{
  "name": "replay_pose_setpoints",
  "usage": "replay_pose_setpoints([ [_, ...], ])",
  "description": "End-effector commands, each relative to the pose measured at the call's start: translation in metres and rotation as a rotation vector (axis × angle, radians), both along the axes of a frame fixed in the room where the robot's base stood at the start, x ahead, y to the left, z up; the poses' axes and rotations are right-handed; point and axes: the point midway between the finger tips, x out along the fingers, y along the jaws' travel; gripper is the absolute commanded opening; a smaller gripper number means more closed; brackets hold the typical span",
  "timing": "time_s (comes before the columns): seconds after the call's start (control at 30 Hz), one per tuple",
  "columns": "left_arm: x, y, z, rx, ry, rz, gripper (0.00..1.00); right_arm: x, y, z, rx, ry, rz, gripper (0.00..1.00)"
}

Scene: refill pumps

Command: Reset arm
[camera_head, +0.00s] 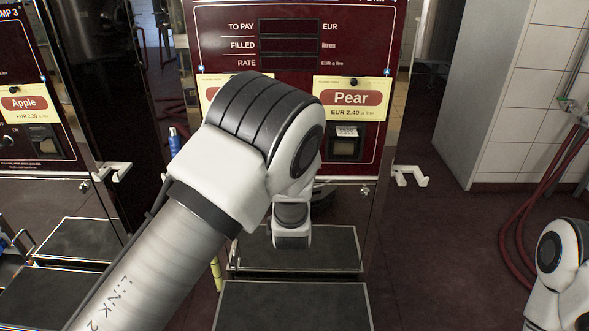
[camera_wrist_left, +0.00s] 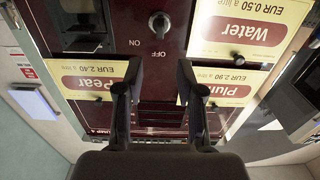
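My left arm (camera_head: 245,150) reaches in from the left across the dark red pump panel (camera_head: 235,50) in the head view. Its gripper is hidden behind the arm there. In the left wrist view my left gripper (camera_wrist_left: 154,78) has its two black fingers apart, with nothing between them. The upside-down panel is in front of it, with a black switch knob (camera_wrist_left: 159,24) just beyond the fingertips. Part of my right arm (camera_head: 563,265) shows at the lower right of the head view. My right gripper is out of view.
The panel bears a Pear label (camera_head: 351,97), plus Water (camera_wrist_left: 237,28) and Plum (camera_wrist_left: 224,90) labels. Black-topped platforms (camera_head: 330,248) stand below. A blue bottle (camera_head: 173,141) and red hoses (camera_head: 545,190) are farther off.

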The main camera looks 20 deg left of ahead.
Motion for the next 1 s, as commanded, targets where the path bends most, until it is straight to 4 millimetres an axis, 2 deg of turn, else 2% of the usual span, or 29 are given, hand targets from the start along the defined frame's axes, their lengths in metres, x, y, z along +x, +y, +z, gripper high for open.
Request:
replay_pose_setpoints([
  [0.17,0.000,0.000,-0.001,0.000,0.002,0.000,0.38,0.000,0.000,0.000,0.000,0.000,0.000,0.00],
  [0.23,-0.002,0.002,-0.009,-0.003,0.023,0.004,0.38,0.000,0.000,0.005,0.000,0.000,0.000,0.00],
  [0.27,-0.003,0.006,-0.016,-0.007,0.040,0.010,0.38,0.000,0.000,0.009,0.000,0.000,0.000,0.00],
  [0.37,-0.022,0.031,-0.058,-0.027,0.145,0.053,0.38,0.000,0.000,0.024,0.000,0.000,0.000,0.00],
  [0.47,-0.068,0.059,-0.122,-0.039,0.340,0.074,0.38,0.000,0.000,0.039,0.000,0.000,0.000,0.00],
  [0.5,-0.093,0.068,-0.149,-0.047,0.436,0.071,0.38,0.000,0.000,0.044,0.000,0.000,0.000,0.00],
  [0.57,-0.134,0.077,-0.185,-0.062,0.582,0.062,0.38,0.000,0.000,0.050,0.000,0.000,0.000,0.00],
  [0.6,-0.164,0.080,-0.207,-0.075,0.683,0.051,0.38,0.000,0.000,0.054,0.000,0.000,0.000,0.00],
  [0.67,-0.213,0.084,-0.234,-0.100,0.836,0.032,0.38,0.000,0.000,0.060,0.000,0.000,0.000,0.00],
  [0.7,-0.247,0.083,-0.248,-0.120,0.938,0.014,0.38,0.000,0.000,0.063,0.000,0.000,0.000,0.00],
  [0.77,-0.299,0.081,-0.263,-0.152,1.091,-0.017,0.38,0.000,0.000,0.067,0.000,0.000,0.000,0.00],
  [0.8,-0.332,0.077,-0.269,-0.175,1.186,-0.040,0.38,0.000,0.000,0.069,0.000,0.000,0.000,0.00],
  [0.9,-0.398,0.064,-0.272,-0.222,1.385,-0.114,0.38,0.000,0.000,0.068,0.000,0.000,0.000,0.00],
  [1.0,-0.434,0.051,-0.268,-0.240,1.509,-0.184,0.38,0.000,0.000,0.067,0.000,0.000,0.000,0.00],
])
